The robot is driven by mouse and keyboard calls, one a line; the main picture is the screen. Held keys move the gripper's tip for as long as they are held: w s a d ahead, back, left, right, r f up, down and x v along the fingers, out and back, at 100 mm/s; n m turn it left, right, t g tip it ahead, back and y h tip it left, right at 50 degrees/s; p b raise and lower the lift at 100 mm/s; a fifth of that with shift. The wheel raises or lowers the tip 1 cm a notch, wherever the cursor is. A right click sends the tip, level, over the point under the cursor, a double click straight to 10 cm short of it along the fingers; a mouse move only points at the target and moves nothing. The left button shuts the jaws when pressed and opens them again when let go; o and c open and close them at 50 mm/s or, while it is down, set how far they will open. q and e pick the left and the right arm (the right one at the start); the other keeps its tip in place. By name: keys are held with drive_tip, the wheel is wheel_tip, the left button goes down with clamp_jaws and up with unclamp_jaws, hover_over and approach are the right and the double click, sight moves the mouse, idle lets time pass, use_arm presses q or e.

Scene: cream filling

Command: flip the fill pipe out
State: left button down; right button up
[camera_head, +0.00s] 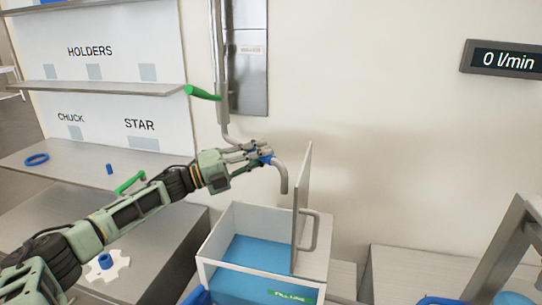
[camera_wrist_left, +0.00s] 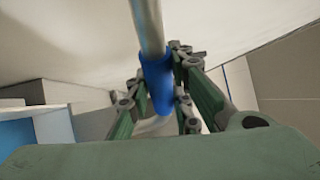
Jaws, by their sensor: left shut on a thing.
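The fill pipe (camera_head: 283,181) is a thin grey tube that runs from the vertical wall pipe (camera_head: 221,90) and bends down at its outlet. A blue sleeve on it shows in the left wrist view (camera_wrist_left: 156,84). My left gripper (camera_head: 262,153) is shut on the pipe at this blue sleeve, with fingers on both sides of it. The outlet hangs above the open white box (camera_head: 226,226) with a blue inside. My right gripper is not in view.
The box's lid (camera_head: 303,195) stands upright with a handle. A green lever (camera_head: 203,93) sits on the wall pipe. Shelves (camera_head: 110,87) stand at left, and a flow display (camera_head: 502,60) reads 0 l/min. A grey frame (camera_head: 500,248) stands at lower right.

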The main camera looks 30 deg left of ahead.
use_arm(q)
drive_tip(key=s+m+g+h+b, duration=0.1)
drive_tip(key=s+a+m+g+h+b, duration=0.1)
drive_tip(key=s+g, duration=0.1)
drive_tip(key=s+a+m+g+h+b, duration=0.1)
drive_tip(key=shift+s+a+f+g+h+b, duration=0.1)
drive_tip(key=shift+s+f+g+h+b, duration=0.1)
drive_tip(key=shift+g+h+b, duration=0.15)
drive_tip(key=c, duration=2)
unclamp_jaws()
drive_tip(key=o, duration=0.4)
drive_tip(key=shift+s+a+r, duration=0.1)
drive_tip(key=shift+s+a, duration=0.05)
drive_tip(key=shift+a, duration=0.1)
drive_tip(key=shift+o, duration=0.2)
drive_tip(key=shift+d, duration=0.1)
drive_tip(key=v, duration=0.7)
